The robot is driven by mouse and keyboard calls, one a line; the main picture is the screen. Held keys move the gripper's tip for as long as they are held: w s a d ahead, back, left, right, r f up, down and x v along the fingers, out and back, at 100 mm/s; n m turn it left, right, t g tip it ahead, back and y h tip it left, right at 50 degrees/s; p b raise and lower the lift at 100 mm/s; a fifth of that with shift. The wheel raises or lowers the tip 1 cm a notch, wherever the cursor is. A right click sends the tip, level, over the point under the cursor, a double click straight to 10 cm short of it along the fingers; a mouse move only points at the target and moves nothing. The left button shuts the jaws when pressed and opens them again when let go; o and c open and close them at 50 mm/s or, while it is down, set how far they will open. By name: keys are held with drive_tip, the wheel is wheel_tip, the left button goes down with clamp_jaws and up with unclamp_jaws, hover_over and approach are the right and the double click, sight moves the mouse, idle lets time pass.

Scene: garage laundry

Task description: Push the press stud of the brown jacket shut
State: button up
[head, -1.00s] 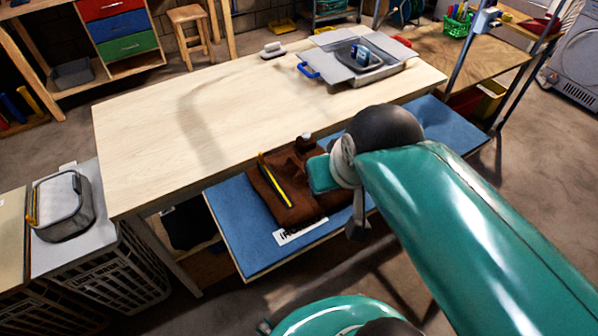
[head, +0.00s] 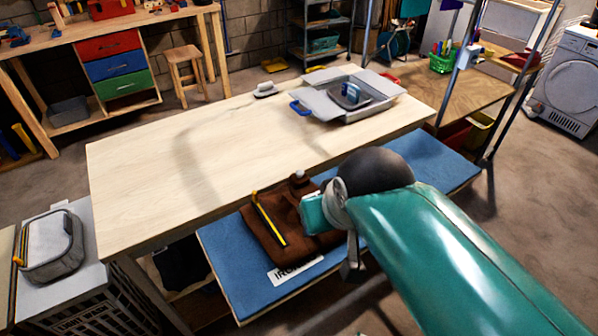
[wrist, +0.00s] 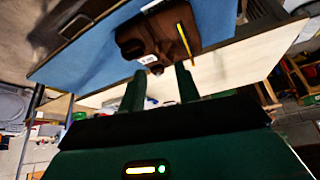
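The brown jacket (head: 262,232) lies folded on the blue padded board (head: 228,262). A yellow-and-black strip (head: 268,220) runs along it. In the wrist view the jacket (wrist: 165,32) is beyond the fingers, with the yellow strip to its right and a small white label at its near edge. A small pale round spot (wrist: 157,70) shows between the fingertips; I cannot tell if it is the press stud. My gripper (wrist: 160,76) has its two fingers apart with nothing held. In the head view its teal body (head: 313,213) is at the jacket's right side; its fingertips are not clear there.
A pale wooden table (head: 180,170) stands behind and above the board. A grey tray (head: 350,100) and a small pale brush-like object (head: 265,90) are on it. A grey basket (head: 52,250) stands at left. The board's right part (head: 440,165) is bare.

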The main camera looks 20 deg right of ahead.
clamp_jaws()
idle(1.6)
